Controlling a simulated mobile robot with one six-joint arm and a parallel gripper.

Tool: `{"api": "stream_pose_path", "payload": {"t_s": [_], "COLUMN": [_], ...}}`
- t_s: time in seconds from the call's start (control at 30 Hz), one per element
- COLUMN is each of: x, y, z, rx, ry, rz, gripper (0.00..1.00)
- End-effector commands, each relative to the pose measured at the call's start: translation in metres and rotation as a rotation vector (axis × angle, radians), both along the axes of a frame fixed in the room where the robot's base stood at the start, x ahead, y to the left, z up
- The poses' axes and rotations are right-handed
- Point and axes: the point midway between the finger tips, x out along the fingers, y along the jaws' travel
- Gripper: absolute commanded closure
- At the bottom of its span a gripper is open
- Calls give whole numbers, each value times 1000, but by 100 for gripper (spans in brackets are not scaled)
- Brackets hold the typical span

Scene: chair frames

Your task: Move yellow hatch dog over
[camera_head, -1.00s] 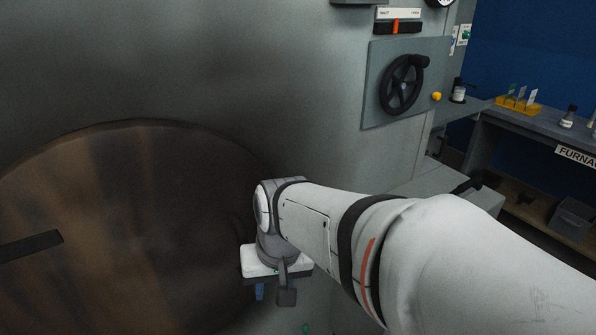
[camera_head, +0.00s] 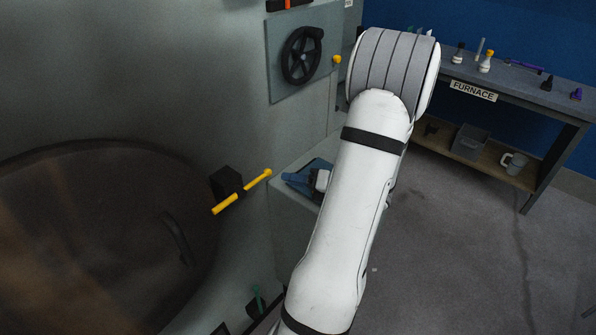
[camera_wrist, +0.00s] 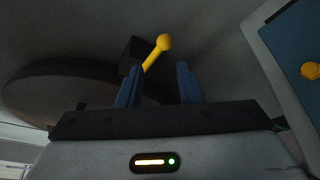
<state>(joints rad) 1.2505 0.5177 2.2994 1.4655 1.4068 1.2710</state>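The yellow hatch dog (camera_head: 242,192) is a bar with a round knob at its upper right end, mounted on a dark block on the grey wall beside the round hatch (camera_head: 100,230). It slants up to the right. The wrist view shows the yellow hatch dog (camera_wrist: 156,54) ahead of my gripper, its knob appearing between the two finger lines. My gripper (camera_wrist: 156,82) is open, with two blue fingers apart and nothing visibly held. In the head view my gripper (camera_head: 298,181) is right of the knob and apart from it, partly hidden by my arm.
A panel with a black handwheel (camera_head: 301,55) and a yellow knob (camera_head: 337,59) is above. A grey ledge lies below my gripper. A bench labelled FURNACE (camera_head: 473,91) with bottles stands at the right. The floor between is clear.

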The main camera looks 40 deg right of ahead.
Motion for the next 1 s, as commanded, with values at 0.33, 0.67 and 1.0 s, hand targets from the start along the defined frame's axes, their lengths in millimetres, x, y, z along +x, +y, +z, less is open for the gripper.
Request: {"api": "stream_pose_path", "payload": {"t_s": [0.33, 0.67, 1.0], "x": [19, 66, 71], "y": [-4, 13, 14], "z": [-8, -17, -15], "rx": [44, 43, 43], "ry": [-5, -5, -3], "rz": [-49, -46, -51], "gripper": [67, 67, 88]}}
